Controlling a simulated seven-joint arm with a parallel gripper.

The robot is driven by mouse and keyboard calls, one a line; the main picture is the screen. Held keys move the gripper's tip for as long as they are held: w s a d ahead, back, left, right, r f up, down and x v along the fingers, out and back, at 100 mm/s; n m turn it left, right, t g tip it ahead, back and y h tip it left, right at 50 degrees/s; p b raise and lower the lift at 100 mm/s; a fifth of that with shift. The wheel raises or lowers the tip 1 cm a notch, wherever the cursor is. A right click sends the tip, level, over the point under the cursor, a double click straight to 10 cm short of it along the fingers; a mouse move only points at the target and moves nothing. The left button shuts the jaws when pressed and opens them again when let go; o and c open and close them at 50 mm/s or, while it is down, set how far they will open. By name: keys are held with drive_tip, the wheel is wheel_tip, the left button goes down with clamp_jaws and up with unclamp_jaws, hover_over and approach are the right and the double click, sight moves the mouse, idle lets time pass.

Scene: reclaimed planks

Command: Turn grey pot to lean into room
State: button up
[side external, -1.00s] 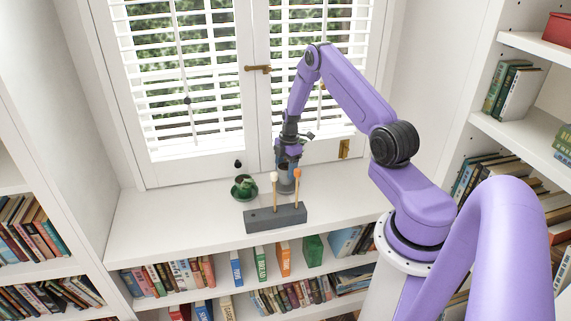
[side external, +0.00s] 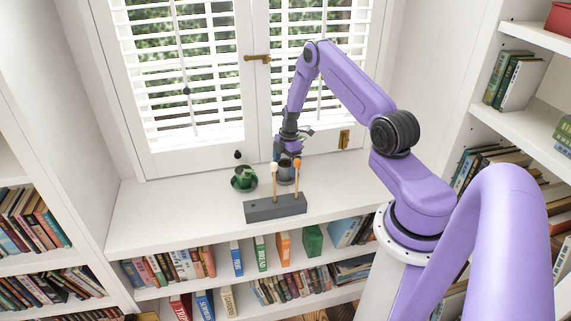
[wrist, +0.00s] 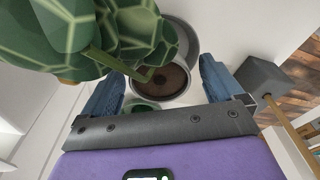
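The grey pot (side external: 286,177) stands on the white window shelf, partly hidden by my gripper in the side view. In the wrist view the grey pot (wrist: 188,42) has a round rim and brown soil. A stem rises from it to large dark green leaves (wrist: 72,32) with pale veins, which spread over the upper left. My gripper (side external: 286,160) points down at the pot. In the wrist view my gripper's (wrist: 160,88) two blue fingers are wide apart, with the pot showing between and beyond them. I cannot tell whether either finger touches the pot.
A green pot (side external: 243,179) stands just left of the grey pot. A dark grey block (side external: 268,209) with two upright sticks (side external: 297,170) stands close in front. Window shutters (side external: 180,75) rise behind. The left of the shelf (side external: 165,205) is clear.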

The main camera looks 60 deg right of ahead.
wheel_tip(320, 180, up, 17)
drive_tip(key=d, duration=0.2)
drive_tip(key=a+r, duration=0.3)
drive_tip(key=a, duration=0.4)
drive_tip(key=a+r, duration=0.3)
drive_tip(key=a, duration=0.5)
drive_tip(key=s+a+r, duration=0.3)
drive_tip(key=s+a, duration=0.5)
drive_tip(key=a, duration=0.2)
drive_tip(key=s+a+r, duration=0.3)
drive_tip(key=s+a, duration=0.5)
drive_tip(key=a, duration=0.1)
drive_tip(key=s+a+r+m+h, duration=0.1)
drive_tip(key=s, duration=1.2)
drive_tip(key=shift+s+a, duration=0.15)
drive_tip(key=shift+s, duration=0.6)
